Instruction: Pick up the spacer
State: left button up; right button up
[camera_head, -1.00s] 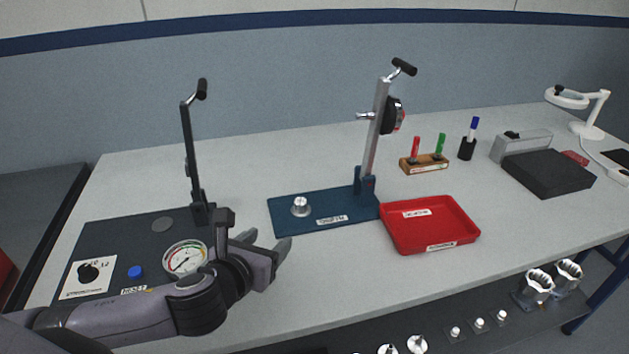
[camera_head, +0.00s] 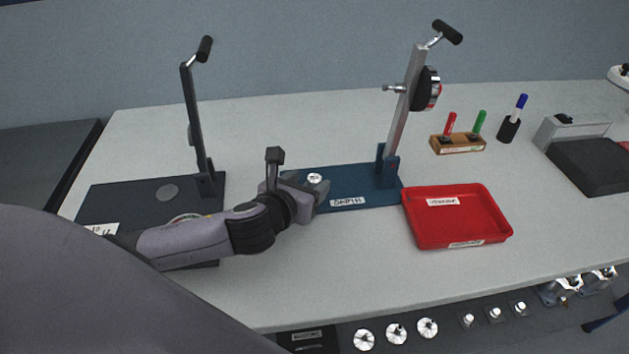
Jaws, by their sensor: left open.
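A small silver round part (camera_head: 314,178), which I take for the spacer, is at the left part of the blue base plate (camera_head: 352,184) of the depth gauge. My left gripper (camera_head: 311,188) is open at this part, its fingers low over the plate's left end. The fingers and wrist hide the lower part of it, and I cannot tell whether they touch it. My right gripper is not in view.
The gauge post (camera_head: 404,108) rises right of the gripper. A red tray (camera_head: 456,243) lies further right. A dark stand (camera_head: 192,125) is at left. Several silver parts (camera_head: 396,333) sit on a lower shelf. The table front is clear.

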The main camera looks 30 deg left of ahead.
aim_at(313, 180)
pick_arm(q)
jog(key=shift+x, duration=1.15)
jog(key=shift+c, duration=0.2)
grip_shut()
jog(key=shift+r, duration=0.1)
